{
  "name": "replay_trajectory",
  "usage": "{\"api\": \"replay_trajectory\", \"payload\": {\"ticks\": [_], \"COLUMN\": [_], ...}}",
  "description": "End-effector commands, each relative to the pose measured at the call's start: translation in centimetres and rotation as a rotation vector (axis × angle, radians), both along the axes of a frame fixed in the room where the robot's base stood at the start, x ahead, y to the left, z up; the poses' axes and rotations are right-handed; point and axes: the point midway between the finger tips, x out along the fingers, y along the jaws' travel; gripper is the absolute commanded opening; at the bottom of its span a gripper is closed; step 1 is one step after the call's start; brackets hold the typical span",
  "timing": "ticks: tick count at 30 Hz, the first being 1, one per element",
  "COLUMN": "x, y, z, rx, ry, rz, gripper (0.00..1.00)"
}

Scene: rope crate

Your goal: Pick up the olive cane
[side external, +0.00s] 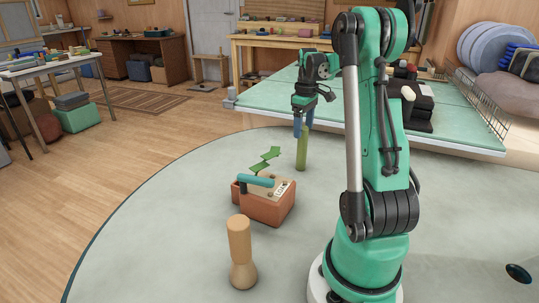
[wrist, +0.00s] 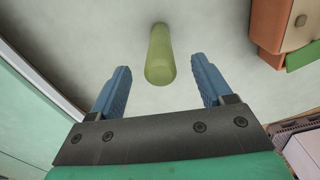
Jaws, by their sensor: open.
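The olive cane (side external: 303,150) stands upright on the pale round table, behind and to the right of the crate. In the wrist view the olive cane (wrist: 160,58) shows its top end between and just beyond my two blue fingertips. My gripper (side external: 303,126) points down close to the cane's upper part. Its fingers in the wrist view (wrist: 162,75) are wide apart with nothing between them that they touch. A blue finger overlaps the cane's left edge in the side view, so the exact gap there is hard to tell.
A terracotta crate (side external: 262,209) with a teal bar and green zigzag piece stands near the cane. A wooden peg-shaped object (side external: 240,255) stands in front of it. A green-topped table (side external: 270,97) lies behind. The round table (side external: 150,240) is clear on the left.

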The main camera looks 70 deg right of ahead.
Motion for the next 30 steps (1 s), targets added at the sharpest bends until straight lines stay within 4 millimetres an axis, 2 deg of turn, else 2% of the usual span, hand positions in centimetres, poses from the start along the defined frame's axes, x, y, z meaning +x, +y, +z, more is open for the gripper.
{"api": "replay_trajectory", "payload": {"ticks": [3, 9, 18, 19, 26, 27, 30], "x": [0.0, 0.0, 0.0, 0.0, 0.0, 0.0, 0.0], "y": [0.0, 0.0, 0.0, 0.0, 0.0, 0.0, 0.0], "z": [-1.7, -3.7, -4.1, -4.1, -4.0, -4.0, -4.0], "rx": [0.000, 0.000, -0.001, -0.001, -0.001, -0.001, -0.001], "ry": [0.000, 0.000, 0.000, 0.000, 0.000, 0.000, 0.000], "rz": [0.000, 0.000, 0.000, 0.000, 0.000, 0.000, 0.000], "gripper": [0.73, 0.73, 0.73, 0.70, 0.04, 0.00, 0.00]}}
